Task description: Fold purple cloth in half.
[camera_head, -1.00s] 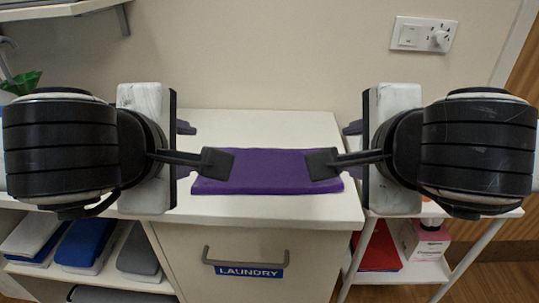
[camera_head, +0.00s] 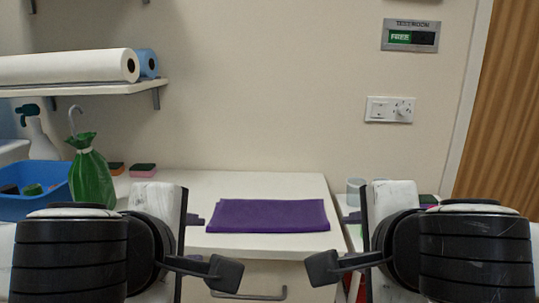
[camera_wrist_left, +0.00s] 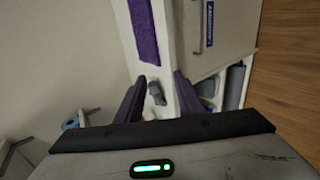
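The purple cloth (camera_head: 268,215) lies flat as a narrow rectangle on the white cabinet top (camera_head: 230,184); its long side runs left to right. It also shows in the left wrist view (camera_wrist_left: 143,28). My left gripper (camera_head: 210,246) is at the cloth's near left, empty, its fingers apart; the left wrist view shows the gap between them (camera_wrist_left: 158,95). My right gripper (camera_head: 337,242) is at the near right, with its fingers apart and nothing seen between them. Both grippers appear clear of the cloth.
A blue bin (camera_head: 40,205), a green bag (camera_head: 91,180) and sponges (camera_head: 143,170) stand at the left. A shelf with a paper roll (camera_head: 65,67) is above them. A clear cup (camera_head: 356,190) stands at the right. The cabinet top behind the cloth is free.

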